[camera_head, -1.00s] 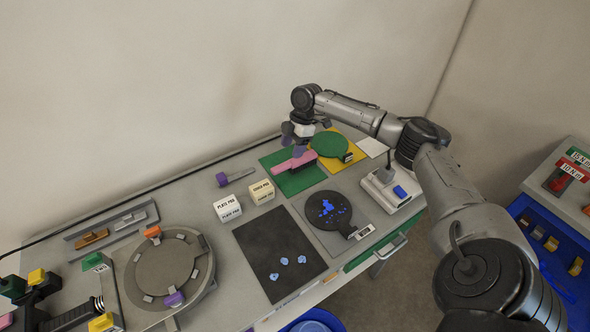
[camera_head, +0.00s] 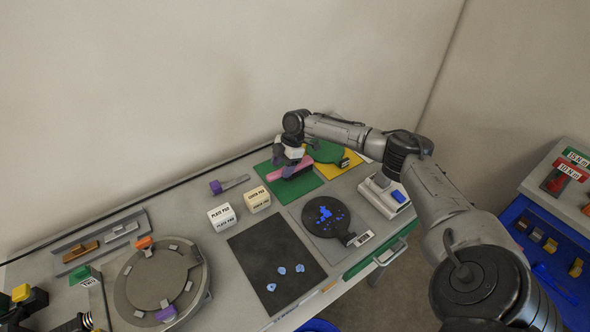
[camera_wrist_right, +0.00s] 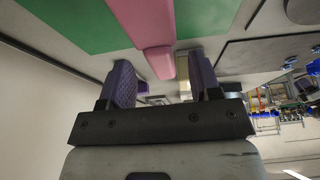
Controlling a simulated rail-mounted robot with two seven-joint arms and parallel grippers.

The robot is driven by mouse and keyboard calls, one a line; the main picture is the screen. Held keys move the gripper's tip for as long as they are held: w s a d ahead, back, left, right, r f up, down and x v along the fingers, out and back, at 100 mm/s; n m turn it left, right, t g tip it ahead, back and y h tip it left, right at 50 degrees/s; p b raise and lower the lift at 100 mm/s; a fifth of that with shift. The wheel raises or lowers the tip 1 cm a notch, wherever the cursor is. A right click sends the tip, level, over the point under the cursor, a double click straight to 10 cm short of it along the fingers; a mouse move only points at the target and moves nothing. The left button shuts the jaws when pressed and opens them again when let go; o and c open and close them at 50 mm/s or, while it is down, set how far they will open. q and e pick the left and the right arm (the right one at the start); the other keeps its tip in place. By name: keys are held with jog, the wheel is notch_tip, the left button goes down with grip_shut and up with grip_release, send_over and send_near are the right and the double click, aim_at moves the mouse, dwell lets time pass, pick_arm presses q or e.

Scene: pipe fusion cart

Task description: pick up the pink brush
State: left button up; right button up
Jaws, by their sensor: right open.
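The pink brush (camera_head: 302,165) lies on the green mat (camera_head: 293,191) at the back of the bench. In the head view, my right gripper (camera_head: 284,166) is over the brush's left part and hides some of it. In the right wrist view, the gripper (camera_wrist_right: 163,82) is open, with its two purple pads apart. The rounded end of the pink brush (camera_wrist_right: 152,30) reaches between them, with a gap to each pad. I cannot tell the exact height of the pads over the mat.
Close by are a green paddle (camera_head: 325,152) on a yellow mat (camera_head: 349,164), a purple-ended tool (camera_head: 216,187) and two white blocks, one (camera_head: 222,217) nearer the front. The wall stands behind the bench.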

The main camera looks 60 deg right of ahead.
aim_at(280, 171)
jog(key=shift+x, duration=2.1)
jog(key=shift+c, duration=0.2)
grip_shut()
jog(key=shift+r, duration=0.2)
